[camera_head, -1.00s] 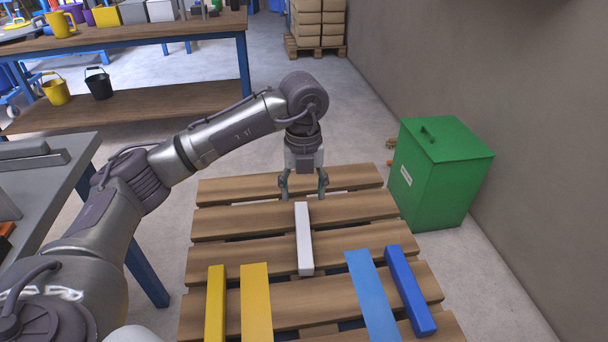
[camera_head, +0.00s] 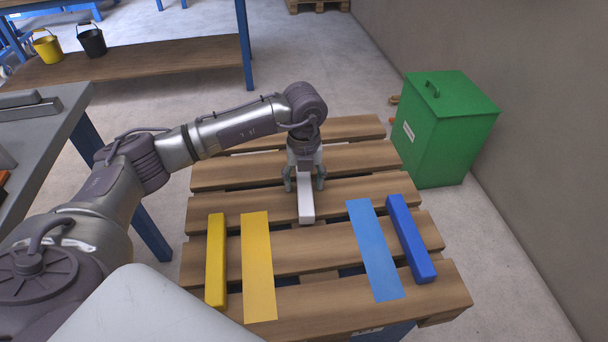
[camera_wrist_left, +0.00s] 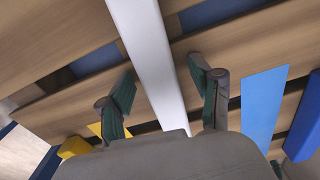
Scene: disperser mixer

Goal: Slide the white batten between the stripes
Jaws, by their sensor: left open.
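The white batten (camera_head: 306,207) lies on the wooden pallet, its near end showing in front of my left gripper (camera_head: 304,184). The left gripper is open, pointing down, with one finger on each side of the batten. In the left wrist view the batten (camera_wrist_left: 150,55) runs between the two fingers (camera_wrist_left: 165,95), with gaps on both sides. The yellow stripe (camera_head: 258,265) lies flat nearer and to the left, and the light blue stripe (camera_head: 374,250) nearer and to the right. The batten's far part is hidden by the gripper in the head view. My right gripper does not show.
A yellow bar (camera_head: 216,262) lies left of the yellow stripe and a blue bar (camera_head: 410,240) right of the blue stripe. The slats between the stripes are clear. A green bin (camera_head: 445,130) stands beyond the pallet's right side.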

